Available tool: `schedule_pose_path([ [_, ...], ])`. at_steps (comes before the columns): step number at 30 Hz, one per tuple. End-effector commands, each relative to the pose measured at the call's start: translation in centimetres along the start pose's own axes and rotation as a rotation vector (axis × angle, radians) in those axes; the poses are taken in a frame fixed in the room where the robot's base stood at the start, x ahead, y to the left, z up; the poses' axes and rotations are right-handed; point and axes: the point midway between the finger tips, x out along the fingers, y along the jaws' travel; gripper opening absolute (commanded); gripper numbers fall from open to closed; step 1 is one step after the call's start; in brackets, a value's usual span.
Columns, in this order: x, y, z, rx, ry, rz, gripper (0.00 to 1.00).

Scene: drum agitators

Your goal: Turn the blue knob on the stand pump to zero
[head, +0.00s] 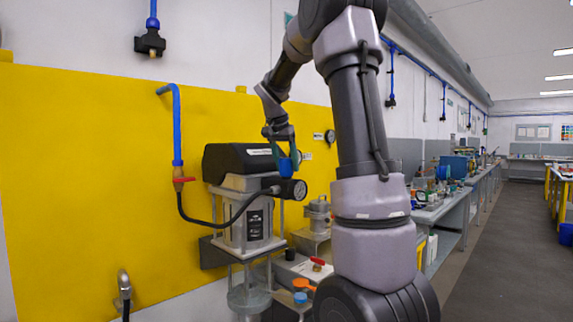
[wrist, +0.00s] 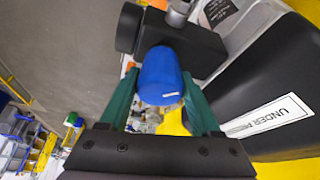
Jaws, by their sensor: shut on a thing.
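The blue knob (wrist: 160,76) sits on a black block on the stand pump, and it fills the middle of the wrist view. In the head view the knob (head: 285,167) shows at the side of the pump, just below my fingers. The stand pump (head: 247,205) has a black top housing and a pale body with a dark label. My gripper (wrist: 160,95) has teal fingers on both sides of the knob and is shut on it. In the head view my gripper (head: 287,155) comes down on the knob from above. Any zero mark on the knob is hidden or too small to read.
A black round gauge (head: 299,189) sticks out close beside the knob. A black hose (head: 215,222) runs from the red-handled valve (head: 183,180) to the pump. A metal vessel (head: 318,214) stands to the right. A yellow wall panel (head: 80,170) is behind.

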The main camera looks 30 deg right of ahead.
Motion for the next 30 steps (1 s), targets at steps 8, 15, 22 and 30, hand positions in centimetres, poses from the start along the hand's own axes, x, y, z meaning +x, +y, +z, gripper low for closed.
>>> schedule_pose_path([
  [8,-0.08,0.07,-0.08,-0.239,0.002,-0.102,0.09],
  [15,-0.05,0.07,-0.08,-0.449,0.001,-0.189,0.09],
  [22,-0.08,0.03,-0.10,-0.650,0.002,-0.273,0.09],
  [30,-0.04,0.03,-0.10,-0.881,0.001,-0.368,0.09],
])
